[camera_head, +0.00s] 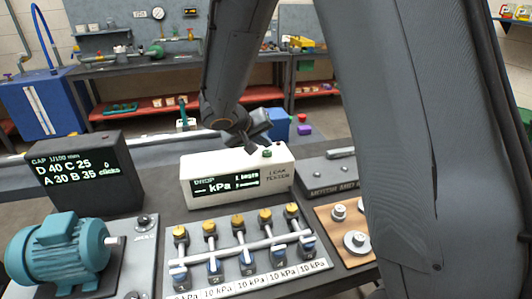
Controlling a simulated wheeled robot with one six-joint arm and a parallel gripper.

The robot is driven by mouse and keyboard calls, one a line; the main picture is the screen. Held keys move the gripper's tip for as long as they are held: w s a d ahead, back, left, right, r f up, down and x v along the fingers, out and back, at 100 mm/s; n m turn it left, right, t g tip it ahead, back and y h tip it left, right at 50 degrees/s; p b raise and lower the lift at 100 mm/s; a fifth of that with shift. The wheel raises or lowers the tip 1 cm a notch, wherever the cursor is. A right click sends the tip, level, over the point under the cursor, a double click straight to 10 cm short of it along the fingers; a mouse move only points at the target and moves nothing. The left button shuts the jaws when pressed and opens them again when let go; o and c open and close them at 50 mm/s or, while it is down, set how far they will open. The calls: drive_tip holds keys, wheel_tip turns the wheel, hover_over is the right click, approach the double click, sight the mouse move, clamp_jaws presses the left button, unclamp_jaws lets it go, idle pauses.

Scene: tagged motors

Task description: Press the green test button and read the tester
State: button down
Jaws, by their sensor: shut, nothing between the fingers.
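The leak tester (236,174) is a white box on the bench in the middle of the view. Its dark display (226,184) reads "DROP" and "-- kPa", with dashes where the number stands; smaller text at its right is too small to read surely. The green test button (267,153) sits on top of the box, toward its right. My gripper (251,150) is shut and empty, with its tip close to the left of the button, over the box top. I cannot tell whether it touches the box or the button.
A manifold (240,247) with several yellow-topped valves, labelled 10 kPa, lies before the tester. A teal motor (58,252) and a dark gap display (75,172) stand left. A wooden board (335,232) with metal parts lies right, partly behind my arm.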

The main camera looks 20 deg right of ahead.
sight(265, 154)
drive_tip(key=shift+f+b, duration=0.8)
drive_tip(key=shift+b, duration=0.7)
idle(0.8)
drive_tip(key=shift+r, duration=0.1)
idle(0.4)
drive_tip(key=shift+r, duration=0.7)
drive_tip(key=shift+r+p, duration=1.3)
drive_tip(key=shift+r, duration=1.25)
